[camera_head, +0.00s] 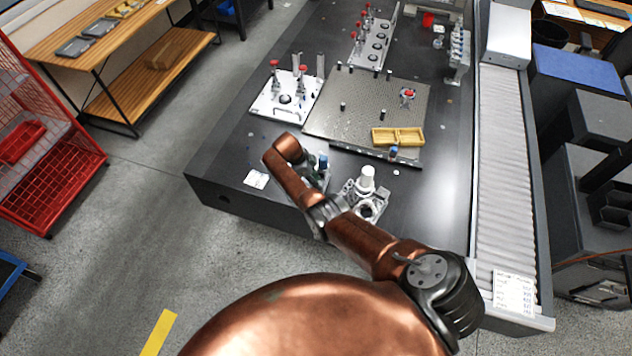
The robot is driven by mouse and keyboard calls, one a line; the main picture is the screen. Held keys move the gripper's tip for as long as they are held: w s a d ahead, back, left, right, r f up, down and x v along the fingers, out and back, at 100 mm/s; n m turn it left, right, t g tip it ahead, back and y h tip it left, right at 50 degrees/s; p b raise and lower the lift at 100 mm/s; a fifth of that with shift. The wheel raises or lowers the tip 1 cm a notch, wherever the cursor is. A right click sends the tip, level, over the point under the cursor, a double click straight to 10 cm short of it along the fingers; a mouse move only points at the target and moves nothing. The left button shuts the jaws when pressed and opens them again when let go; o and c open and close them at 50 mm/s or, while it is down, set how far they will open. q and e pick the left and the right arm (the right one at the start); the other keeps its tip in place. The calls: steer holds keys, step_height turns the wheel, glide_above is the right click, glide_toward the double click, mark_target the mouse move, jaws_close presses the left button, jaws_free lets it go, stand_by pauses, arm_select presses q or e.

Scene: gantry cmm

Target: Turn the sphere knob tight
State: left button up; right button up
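My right arm reaches in from the lower right over the front of the black table. Its copper wrist bends at the upper left end. My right gripper (318,174) is mostly hidden by the forearm, so its fingers cannot be made out. A small blue knob (323,162) shows just beside the wrist, above a partly hidden grey fixture. I cannot tell whether the gripper touches it, or whether it is the sphere knob. A metal fixture (350,189) with a white cylindrical top (367,177) stands just right of the forearm. My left gripper is not in view.
Behind are a perforated plate (360,100) with a yellow tray (398,137), a white plate with red-topped parts (283,98), and another blue knob (393,152). A roller conveyor (505,160) runs along the right. The table's front left corner is mostly clear, with a white label (256,179).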

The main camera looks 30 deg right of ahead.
steer(key=shift+w+a+r, duration=0.1)
steer(key=shift+a+r, duration=0.05)
steer(key=v, duration=1.1)
steer(key=shift+r, duration=0.3)
